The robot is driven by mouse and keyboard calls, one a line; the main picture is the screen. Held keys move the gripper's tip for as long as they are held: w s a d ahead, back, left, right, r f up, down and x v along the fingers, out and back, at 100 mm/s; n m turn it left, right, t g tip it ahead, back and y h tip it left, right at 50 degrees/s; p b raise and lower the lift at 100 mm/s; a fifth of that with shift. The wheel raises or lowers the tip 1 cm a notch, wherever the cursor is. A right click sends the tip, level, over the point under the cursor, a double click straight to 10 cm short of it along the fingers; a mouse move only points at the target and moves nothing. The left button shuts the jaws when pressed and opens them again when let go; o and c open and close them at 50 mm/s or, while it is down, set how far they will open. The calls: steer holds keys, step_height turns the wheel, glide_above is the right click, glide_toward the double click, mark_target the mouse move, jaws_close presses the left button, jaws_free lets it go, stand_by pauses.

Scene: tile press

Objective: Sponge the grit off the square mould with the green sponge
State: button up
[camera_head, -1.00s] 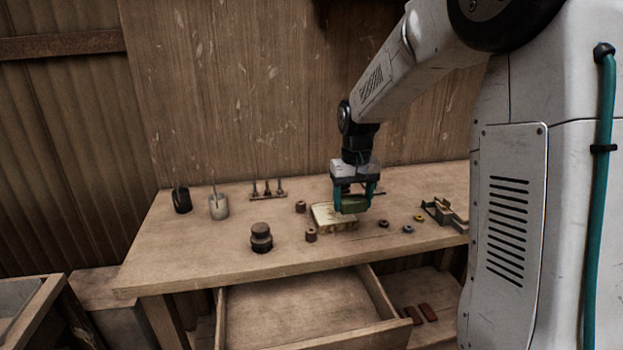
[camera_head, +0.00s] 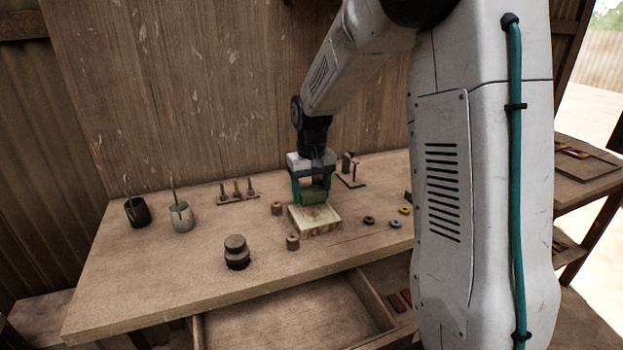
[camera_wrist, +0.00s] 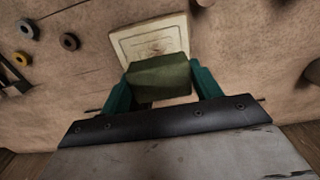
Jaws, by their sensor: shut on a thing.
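My gripper (camera_head: 312,192) is shut on the green sponge (camera_head: 313,197), its teal fingers on either side of it. The square mould (camera_head: 316,224) is a pale, thick square block lying on the workbench. In the head view the sponge is at the mould's back edge; whether it touches the mould I cannot tell. In the wrist view the sponge (camera_wrist: 160,79) hides the near part of the mould (camera_wrist: 148,40). The mould's visible face there has a recessed border and brownish specks in the middle.
A dark stacked round weight (camera_head: 236,252) and small brown cylinders (camera_head: 292,242) stand near the mould. Small rings (camera_head: 368,220) lie to its right. An open drawer (camera_head: 290,325) juts out below the bench front.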

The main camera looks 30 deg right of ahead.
mark_target(313, 191)
step_height(313, 191, down, 4)
steer(key=shift+s+d+f, duration=0.1)
steer(key=shift+f, duration=0.05)
steer(key=shift+a+f, duration=0.15)
steer(key=shift+a, duration=0.1)
steer(key=shift+c, duration=0.4)
steer(key=shift+d, duration=0.15)
steer(key=shift+s+a, duration=0.25)
steer(key=shift+a, duration=0.05)
steer(key=shift+d, duration=0.3)
steer(key=shift+r, duration=4.05)
